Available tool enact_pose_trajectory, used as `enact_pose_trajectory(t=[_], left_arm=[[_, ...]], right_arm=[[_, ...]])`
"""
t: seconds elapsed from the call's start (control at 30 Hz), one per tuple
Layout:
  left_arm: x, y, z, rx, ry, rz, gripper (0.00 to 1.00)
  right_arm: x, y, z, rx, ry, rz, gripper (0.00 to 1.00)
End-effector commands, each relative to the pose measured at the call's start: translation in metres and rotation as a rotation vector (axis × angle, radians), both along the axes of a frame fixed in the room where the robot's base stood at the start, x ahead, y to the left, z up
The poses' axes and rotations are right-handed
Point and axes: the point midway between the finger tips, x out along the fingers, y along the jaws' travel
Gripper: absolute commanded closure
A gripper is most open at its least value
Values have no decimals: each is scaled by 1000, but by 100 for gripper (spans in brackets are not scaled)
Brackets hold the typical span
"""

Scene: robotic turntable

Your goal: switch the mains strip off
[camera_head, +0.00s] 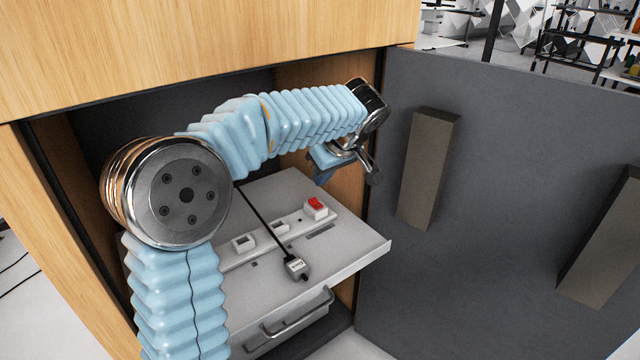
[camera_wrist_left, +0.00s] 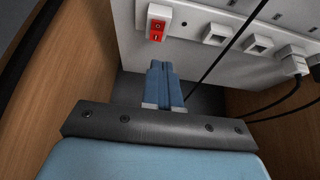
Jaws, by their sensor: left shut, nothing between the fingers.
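The white mains strip (camera_head: 262,238) lies on a pale pull-out shelf inside the cabinet. Its red rocker switch (camera_head: 316,203) is at the far right end; which side is pressed in is too small to tell. In the left wrist view the switch (camera_wrist_left: 157,30) is just beyond the fingertips. My left gripper (camera_head: 321,179) is above the shelf behind the switch, blue fingers together and empty. The fingers (camera_wrist_left: 160,66) point at the switch's end of the strip, with a gap visible between. My right gripper is not in view.
The open grey door (camera_head: 510,170) with two dark blocks stands on the right. Wooden cabinet walls (camera_wrist_left: 92,60) close in on the arm, and a wooden front (camera_head: 200,45) is above.

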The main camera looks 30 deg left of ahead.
Motion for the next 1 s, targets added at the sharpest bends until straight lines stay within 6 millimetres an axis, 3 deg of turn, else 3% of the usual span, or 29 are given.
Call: enact_pose_trajectory(t=[0.1,0.33,1.0], left_arm=[[-6,-18,19,-1,-3,-5,100],[-14,-36,40,0,-1,-2,100],[-16,-39,44,0,0,-1,100]], right_arm=[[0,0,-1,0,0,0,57],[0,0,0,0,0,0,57],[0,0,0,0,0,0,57]])
